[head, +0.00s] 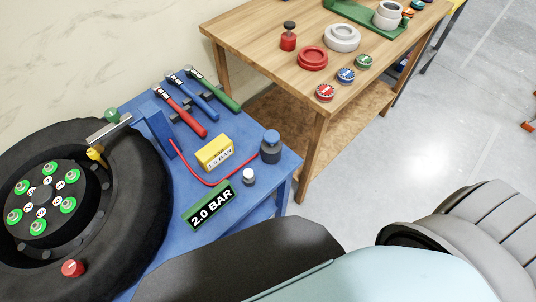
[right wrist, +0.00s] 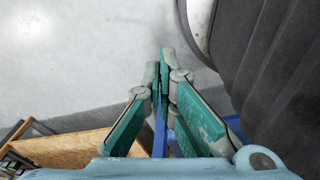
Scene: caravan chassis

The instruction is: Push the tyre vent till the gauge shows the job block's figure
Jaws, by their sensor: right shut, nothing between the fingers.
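A black tyre (head: 130,190) on a dark wheel fills the left of the head view. A yellow block (head: 215,153) on the blue bench reads "1.5 BAR". A green-edged black plate (head: 211,206) in front of it reads "2.0 BAR"; I cannot tell for sure which is the gauge. A small yellow fitting (head: 95,153) shows at the hub's upper right edge; I cannot tell whether it is the vent. In the right wrist view my right gripper (right wrist: 163,65) is shut and empty, with grey floor behind it. My left gripper is out of view.
The blue bench (head: 290,160) carries red, blue and green hammers (head: 205,95), a red hose (head: 200,176), a grey-blue bottle (head: 270,150) and a white-capped piece (head: 249,177). A wooden table (head: 260,30) with rings and caps stands behind.

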